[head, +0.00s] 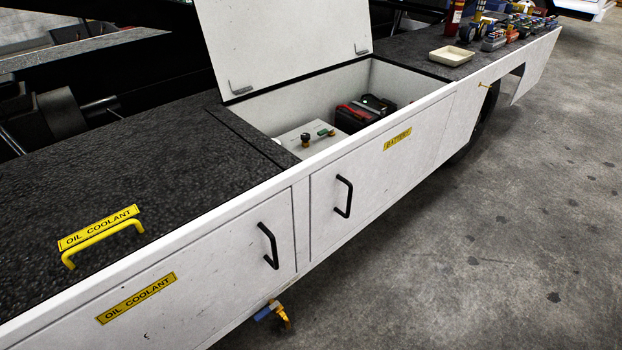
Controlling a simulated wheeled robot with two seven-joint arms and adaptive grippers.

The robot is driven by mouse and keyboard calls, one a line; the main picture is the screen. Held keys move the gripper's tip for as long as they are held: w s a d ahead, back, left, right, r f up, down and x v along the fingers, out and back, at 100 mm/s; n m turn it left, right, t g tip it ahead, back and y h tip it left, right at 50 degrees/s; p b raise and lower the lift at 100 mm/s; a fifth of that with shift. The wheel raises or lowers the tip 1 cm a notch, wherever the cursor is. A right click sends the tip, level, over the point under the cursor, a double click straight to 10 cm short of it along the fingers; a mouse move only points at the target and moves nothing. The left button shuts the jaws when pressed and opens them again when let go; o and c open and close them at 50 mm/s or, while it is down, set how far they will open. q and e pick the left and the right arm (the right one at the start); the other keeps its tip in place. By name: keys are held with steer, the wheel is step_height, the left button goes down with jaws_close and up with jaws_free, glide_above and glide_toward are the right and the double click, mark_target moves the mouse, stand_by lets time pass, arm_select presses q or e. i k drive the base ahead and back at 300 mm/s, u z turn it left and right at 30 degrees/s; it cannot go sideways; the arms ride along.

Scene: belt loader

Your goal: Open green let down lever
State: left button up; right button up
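Inside an open compartment, a small green lever-like part (326,133) stands on top of a pale box (300,141). A dark knob on a brass-coloured stem (305,139) sits just left of it. The green part is small, so its exact position, open or closed, cannot be told. The white compartment lid (285,40) is raised. Neither of my grippers is in view.
A dark red and black battery-like unit (357,115) sits right of the pale box. Compartment walls surround both. A yellow handle (102,240) rises from the dark deck. A blue-handled valve (268,310) hangs below. A tray (452,55) and several items lie farther right.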

mark_target(321, 132)
steer(key=u, duration=0.2)
steer(key=i, duration=1.3)
steer(key=z, duration=0.2)
